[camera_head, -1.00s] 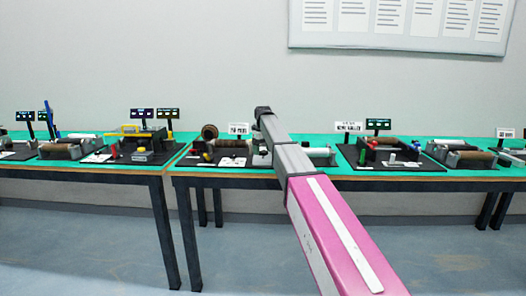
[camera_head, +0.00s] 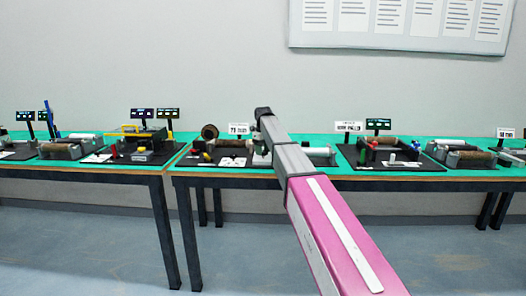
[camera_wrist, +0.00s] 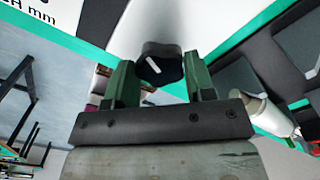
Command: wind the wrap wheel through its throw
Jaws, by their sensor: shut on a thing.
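In the wrist view, a dark rounded knob with a short white line (camera_wrist: 162,62) sits between the two green fingers of my gripper (camera_wrist: 160,75). I take this knob to be the wrap wheel; no readable label confirms it. The fingers are shut on it, one at each side. It stands in front of a white surface. In the head view, my arm reaches over the middle table, and its elbow-like end hides much of the station there. The gripper and the wheel cannot be made out clearly in that view.
The green-topped tables (camera_head: 320,142) carry several mini conveyor stations on dark boards. A pale roller (camera_wrist: 265,115) shows right of my gripper.

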